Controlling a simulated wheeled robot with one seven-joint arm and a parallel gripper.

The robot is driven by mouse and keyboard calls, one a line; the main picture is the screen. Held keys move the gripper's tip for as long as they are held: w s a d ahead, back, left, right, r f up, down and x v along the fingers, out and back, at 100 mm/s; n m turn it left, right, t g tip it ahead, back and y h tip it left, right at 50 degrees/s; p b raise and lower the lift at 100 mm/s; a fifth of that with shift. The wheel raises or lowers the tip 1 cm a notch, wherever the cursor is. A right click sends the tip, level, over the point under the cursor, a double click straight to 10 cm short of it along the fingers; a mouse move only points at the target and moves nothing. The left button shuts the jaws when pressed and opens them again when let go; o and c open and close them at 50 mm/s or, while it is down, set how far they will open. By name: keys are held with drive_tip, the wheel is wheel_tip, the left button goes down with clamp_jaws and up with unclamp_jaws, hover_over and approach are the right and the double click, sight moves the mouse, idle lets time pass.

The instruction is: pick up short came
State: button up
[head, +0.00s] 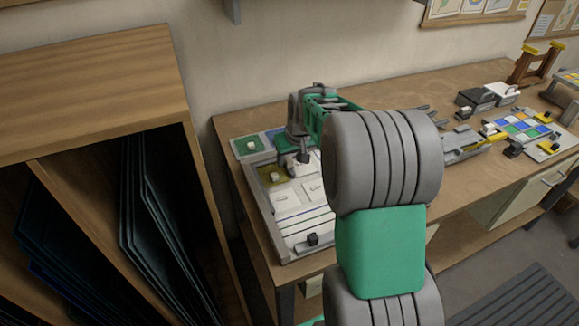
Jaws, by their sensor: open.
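My gripper (303,158) is over the back part of a grey-framed tray (262,209) at the left end of the workbench. It is open, with its jaws pointing down and small in the picture. White panels (287,203) lie in the tray below it. Thin light and dark strips (304,221) run across the tray in front of these panels. I cannot tell which strip, if any, is the short came. My arm hides the right side of the tray and the bench behind it.
Green and blue squares (246,146) lie behind the tray. A wooden rack (90,90) with dark sheets stands close on the left. Farther right on the bench (440,94) are a coloured tile panel (522,126), grey fixtures (462,146) and a wooden stand (536,64).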

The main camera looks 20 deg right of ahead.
drive_tip(key=shift+x, duration=0.9)
drive_tip(key=shift+r, duration=0.1)
clamp_jaws()
